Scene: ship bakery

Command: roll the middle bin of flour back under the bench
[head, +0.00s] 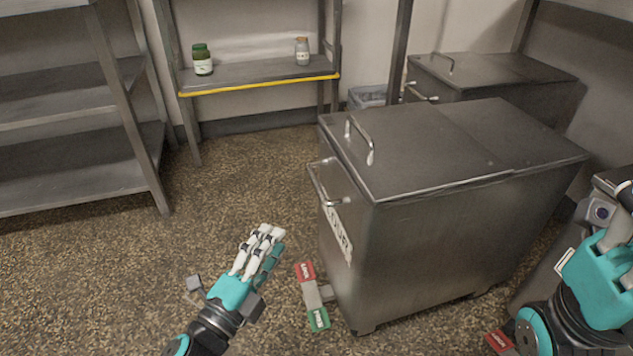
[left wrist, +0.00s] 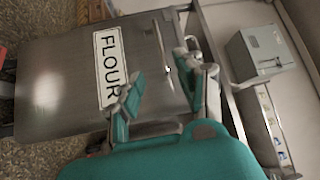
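The middle flour bin (head: 440,245) is a large steel box with a flat lid, standing out on the floor in the middle of the head view. Its front has a bar handle (head: 325,185) and a FLOUR label (head: 339,236). A lid handle (head: 360,140) is on top. My left gripper (head: 262,245) is left of the front, apart from the handle, with fingers extended and empty. In the left wrist view, a FLOUR-labelled front (left wrist: 70,85) shows beyond its spread fingers (left wrist: 165,90). My right gripper (head: 612,235) is at the right edge, partly cut off; its grip is unclear.
A red and green pedal (head: 312,292) sits at the bin's front foot. A second steel bin (head: 490,75) stands behind. A shelf (head: 260,75) with two jars is at the back, and a steel rack (head: 70,130) stands left. The floor between is clear.

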